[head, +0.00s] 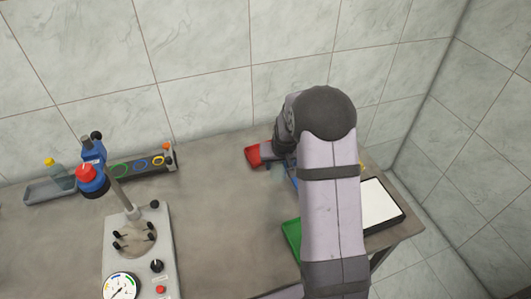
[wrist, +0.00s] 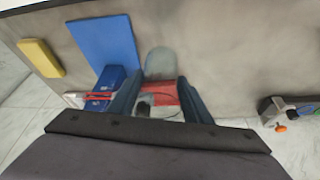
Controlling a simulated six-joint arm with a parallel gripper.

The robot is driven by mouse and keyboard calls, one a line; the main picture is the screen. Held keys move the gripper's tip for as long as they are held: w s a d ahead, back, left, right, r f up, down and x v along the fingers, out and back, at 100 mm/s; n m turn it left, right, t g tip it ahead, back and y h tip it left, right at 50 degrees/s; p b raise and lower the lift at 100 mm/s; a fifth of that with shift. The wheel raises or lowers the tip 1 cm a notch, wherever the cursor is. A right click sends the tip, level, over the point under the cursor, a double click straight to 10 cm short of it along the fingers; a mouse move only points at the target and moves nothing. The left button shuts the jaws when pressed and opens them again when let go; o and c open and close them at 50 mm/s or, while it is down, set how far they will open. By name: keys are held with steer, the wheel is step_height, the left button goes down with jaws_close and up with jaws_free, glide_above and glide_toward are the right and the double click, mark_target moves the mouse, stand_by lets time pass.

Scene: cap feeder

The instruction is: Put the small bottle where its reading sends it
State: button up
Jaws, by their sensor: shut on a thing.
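My gripper (wrist: 158,95) is low at the right part of the table, its two dark blue-grey fingers on either side of a small, pale, see-through bottle (wrist: 157,98). A dark part shows at the bottle's near end. The fingers are shut on it. A red tray (wrist: 171,92) lies behind or under the bottle; I cannot tell whether they touch. The red tray also shows in the head view (head: 253,156), left of my arm. My arm hides the gripper and the bottle there. A grey rounded shape (wrist: 159,62) lies beyond the fingers. No reading on the bottle is legible.
A blue panel (wrist: 103,46), a yellow block (wrist: 41,58) and a blue box (wrist: 106,86) with red bands lie left of the fingers. A green tray (head: 291,238) and a black-framed white panel (head: 381,205) flank my arm. A gauge machine (head: 139,245) and ring rack (head: 128,171) stand left.

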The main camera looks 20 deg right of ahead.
steer(key=w+a+b, duration=0.2)
steer(key=w+b, duration=0.1)
steer(key=w, duration=1.1)
steer(key=w+d+r+n+b, duration=0.1)
steer(key=w+d+r+b, duration=0.2)
steer(key=shift+w+d+n+y, duration=0.3)
steer(key=shift+d, duration=0.05)
steer(key=shift+r+b, duration=0.15)
steer(key=shift+b, duration=0.15)
steer(key=shift+f+p, duration=0.45)
steer(key=shift+f, duration=4.5)
steer(key=shift+f, duration=0.1)
